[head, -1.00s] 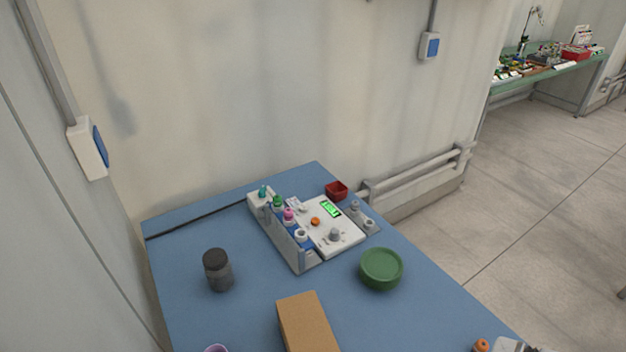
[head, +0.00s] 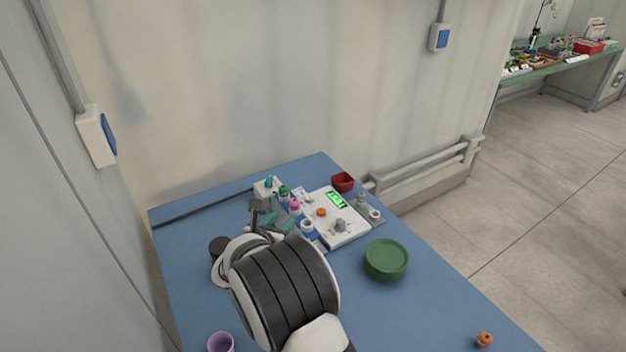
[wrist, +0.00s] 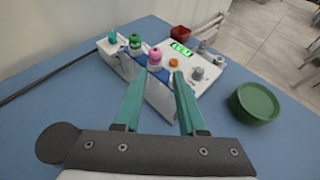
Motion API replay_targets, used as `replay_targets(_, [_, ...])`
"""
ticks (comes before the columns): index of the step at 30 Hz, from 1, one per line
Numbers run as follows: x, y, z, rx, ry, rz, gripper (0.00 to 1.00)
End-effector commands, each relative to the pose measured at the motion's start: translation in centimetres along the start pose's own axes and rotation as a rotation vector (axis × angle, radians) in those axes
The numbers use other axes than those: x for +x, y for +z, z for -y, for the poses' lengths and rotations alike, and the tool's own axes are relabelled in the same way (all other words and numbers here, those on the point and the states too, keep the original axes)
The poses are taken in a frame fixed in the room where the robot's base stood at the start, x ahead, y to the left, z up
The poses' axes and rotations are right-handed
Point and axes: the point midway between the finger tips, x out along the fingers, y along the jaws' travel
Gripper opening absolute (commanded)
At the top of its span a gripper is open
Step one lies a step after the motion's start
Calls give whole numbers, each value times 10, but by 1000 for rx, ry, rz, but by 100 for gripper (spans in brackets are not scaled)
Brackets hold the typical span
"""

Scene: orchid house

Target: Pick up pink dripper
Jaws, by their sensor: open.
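The pink dripper (head: 295,206) stands in the grey-white rack on the blue table. It also shows in the wrist view (wrist: 155,56), in a row with a green-capped (wrist: 135,41) and a teal-capped dripper (wrist: 113,38). A white-topped one stands at the near end of the rack in the head view (head: 307,226). My gripper (wrist: 159,74) is open and empty. Its teal fingers point at the rack, with the pink dripper just beyond and between their tips. My gripper (head: 279,222) partly hides the rack in the head view.
A white device (head: 348,224) with a green display and knobs adjoins the rack on the right. A red box (head: 343,182) stands behind it, a green round dish (head: 386,259) to the right. A dark-lidded jar (head: 217,244) and lilac cup (head: 220,343) are left of my arm.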

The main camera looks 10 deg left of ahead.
Motion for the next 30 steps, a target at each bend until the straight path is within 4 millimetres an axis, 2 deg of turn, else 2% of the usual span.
replay_targets(2, [8,-6,-10,-42,25,4,40])
replay_targets(9, [73,-5,-10,-40,24,5,40])
replay_targets(12, [92,-5,-11,-39,24,5,40])
replay_targets(18, [111,-4,-10,-38,23,5,40])
replay_targets(24, [148,-1,-10,-36,22,6,40])
replay_targets(30, [158,-1,-10,-37,23,5,40])
